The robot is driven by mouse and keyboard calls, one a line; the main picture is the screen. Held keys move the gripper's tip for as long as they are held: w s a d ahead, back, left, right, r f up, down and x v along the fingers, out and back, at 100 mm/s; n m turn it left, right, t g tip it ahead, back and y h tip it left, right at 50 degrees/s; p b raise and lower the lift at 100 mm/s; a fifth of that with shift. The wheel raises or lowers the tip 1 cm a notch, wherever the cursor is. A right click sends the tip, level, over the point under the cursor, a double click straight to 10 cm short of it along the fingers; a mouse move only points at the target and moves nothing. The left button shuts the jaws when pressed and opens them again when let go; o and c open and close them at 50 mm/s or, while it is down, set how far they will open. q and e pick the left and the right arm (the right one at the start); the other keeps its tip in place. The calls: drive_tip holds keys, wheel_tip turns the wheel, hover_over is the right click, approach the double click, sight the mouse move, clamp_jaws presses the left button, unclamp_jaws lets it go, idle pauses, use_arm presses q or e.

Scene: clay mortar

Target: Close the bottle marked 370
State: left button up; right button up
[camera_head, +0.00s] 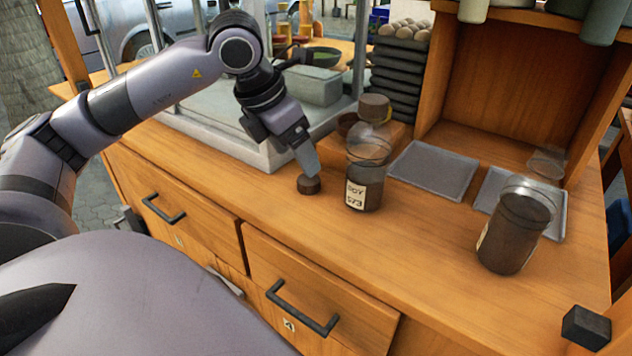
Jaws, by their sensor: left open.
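A glass bottle (361,188) with dark brown contents stands upright mid-counter; its label seems to read 573, and its top looks open. A second glass bottle (508,240) with brown contents stands at the right; its label is turned mostly away and I cannot read it. I cannot make out the mark 370 on either. A small dark brown round cap (309,184) lies on the counter left of the middle bottle. My left gripper (306,160) points down just above this cap, open; I cannot tell whether it touches it. My right gripper is out of view.
Two grey trays (435,172) lie behind the bottles, the right one (493,190) partly hidden. A brown round piece (375,107) shows behind the middle bottle. A glass-sided frame (225,145) stands behind my left arm. The counter front (405,245) between the bottles is clear.

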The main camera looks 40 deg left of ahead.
sight(307, 179)
use_arm(q)
drive_tip(key=shift+w+f, duration=0.2)
drive_tip(key=shift+f, duration=0.5)
drive_tip(key=shift+w+f, duration=0.15)
drive_tip(key=shift+f, duration=0.1)
drive_tip(key=x, duration=0.2)
drive_tip(key=b+x, duration=0.1)
drive_tip(key=x, duration=0.2)
drive_tip(key=shift+w+a+f, duration=0.1)
drive_tip(key=shift+a, duration=0.15)
drive_tip(key=c, duration=1.1)
